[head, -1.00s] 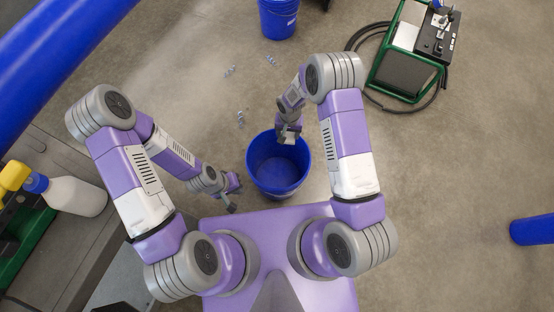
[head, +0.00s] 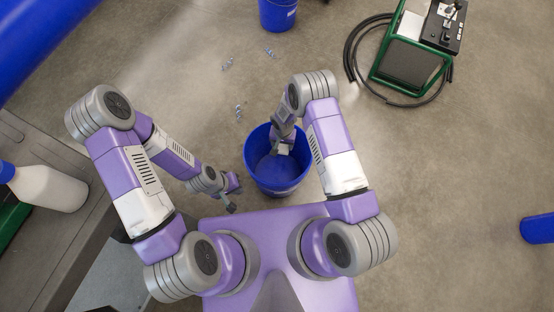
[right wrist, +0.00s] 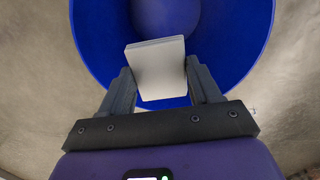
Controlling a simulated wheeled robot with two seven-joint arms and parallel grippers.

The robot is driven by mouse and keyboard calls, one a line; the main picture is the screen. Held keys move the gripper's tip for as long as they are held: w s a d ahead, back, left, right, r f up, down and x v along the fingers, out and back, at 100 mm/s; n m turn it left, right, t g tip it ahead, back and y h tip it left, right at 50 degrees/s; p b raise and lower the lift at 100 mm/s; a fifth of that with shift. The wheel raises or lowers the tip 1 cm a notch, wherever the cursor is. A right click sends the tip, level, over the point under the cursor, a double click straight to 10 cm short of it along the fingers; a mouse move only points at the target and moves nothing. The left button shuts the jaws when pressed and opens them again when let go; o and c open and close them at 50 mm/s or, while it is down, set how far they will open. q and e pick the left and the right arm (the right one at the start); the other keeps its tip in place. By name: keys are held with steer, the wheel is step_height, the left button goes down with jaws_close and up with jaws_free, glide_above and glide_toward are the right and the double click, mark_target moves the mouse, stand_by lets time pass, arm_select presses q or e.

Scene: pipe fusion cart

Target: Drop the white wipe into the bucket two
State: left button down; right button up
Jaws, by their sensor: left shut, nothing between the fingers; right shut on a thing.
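The white wipe (right wrist: 157,70), a pale square pad, is held between the fingers of my right gripper (right wrist: 160,78) in the right wrist view. A blue bucket (head: 259,178) stands on the floor in front of my base. In the head view my right gripper (head: 283,147) is over this bucket's opening, towards its right side. The bucket's blue inside (right wrist: 92,30) shows behind the wipe in the right wrist view. My left gripper (head: 231,198) is shut and empty, low and just left of the bucket. I cannot read which bucket is number two.
Another blue bucket (head: 278,14) stands further off at the top. Several small curled shavings (head: 238,112) lie on the floor between. A green-framed machine (head: 412,62) with a black hose is at upper right. A bench with a white bottle (head: 48,188) is at left.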

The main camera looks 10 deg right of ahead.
steer(key=shift+f, duration=0.35)
steer(key=o, duration=1.1)
steer(key=shift+r, duration=0.15)
step_height(320, 180, up, 7)
steer(key=p, duration=0.3)
steer(key=shift+r, duration=0.2)
